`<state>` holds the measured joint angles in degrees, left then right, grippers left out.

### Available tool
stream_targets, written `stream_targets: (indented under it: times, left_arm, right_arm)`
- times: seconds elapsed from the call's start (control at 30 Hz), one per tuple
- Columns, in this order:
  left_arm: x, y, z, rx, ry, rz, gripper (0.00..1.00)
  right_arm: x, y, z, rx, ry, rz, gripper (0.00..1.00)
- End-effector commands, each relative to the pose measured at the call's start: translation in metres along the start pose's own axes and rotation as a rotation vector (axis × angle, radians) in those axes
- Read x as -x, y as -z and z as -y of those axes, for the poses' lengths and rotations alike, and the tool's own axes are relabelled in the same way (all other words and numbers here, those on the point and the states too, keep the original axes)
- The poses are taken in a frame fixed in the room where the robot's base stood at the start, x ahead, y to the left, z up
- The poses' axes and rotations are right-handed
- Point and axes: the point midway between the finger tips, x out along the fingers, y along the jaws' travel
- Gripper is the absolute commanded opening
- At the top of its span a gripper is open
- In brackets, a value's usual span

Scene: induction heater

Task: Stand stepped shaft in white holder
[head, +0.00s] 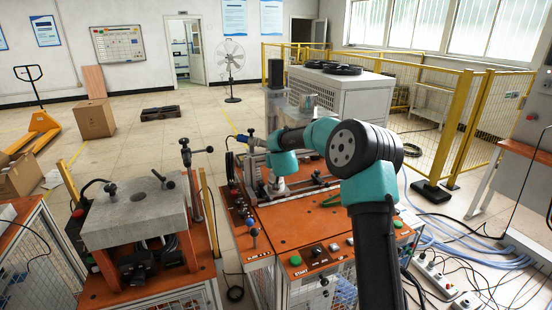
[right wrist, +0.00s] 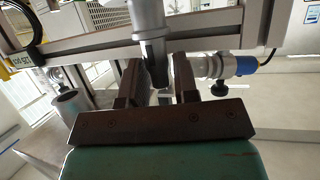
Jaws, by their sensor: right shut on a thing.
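My right arm reaches in from the lower right of the head view, and its teal wrist (head: 283,163) is at the orange-topped heater station (head: 290,228). My right gripper (right wrist: 158,84) shows in the right wrist view as two dark brown fingers. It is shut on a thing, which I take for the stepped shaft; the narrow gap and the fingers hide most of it. A grey vertical cylinder with a dark tip (right wrist: 149,45) stands in line with the gap. I cannot make out the white holder for certain in either view. My left gripper is not in view.
A blue-ended connector (right wrist: 246,65) lies close right of the fingers. A second orange bench with a grey block (head: 135,212) stands left. A white cabinet (head: 345,95) is behind the station. The orange top's front part is mostly clear, with buttons (head: 296,261) along its edge.

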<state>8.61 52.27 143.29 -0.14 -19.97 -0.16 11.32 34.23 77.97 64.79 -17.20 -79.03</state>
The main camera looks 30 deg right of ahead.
Motion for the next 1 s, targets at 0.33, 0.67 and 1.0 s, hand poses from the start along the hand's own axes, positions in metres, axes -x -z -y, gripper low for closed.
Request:
stream_targets:
  times: [0.33, 0.67, 1.0]
  left_arm:
    - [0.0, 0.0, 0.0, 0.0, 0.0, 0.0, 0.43]
    - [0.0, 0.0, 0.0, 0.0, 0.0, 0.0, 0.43]
    - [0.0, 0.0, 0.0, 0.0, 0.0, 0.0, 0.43]
  right_arm:
    - [-0.002, -0.006, 0.0, 0.0, -0.001, 0.0, 0.0]
    - [-0.004, -0.01, 0.0, 0.0, -0.001, -0.001, 0.32]
    - [-0.004, -0.011, 0.0, 0.0, -0.001, 0.0, 0.58]
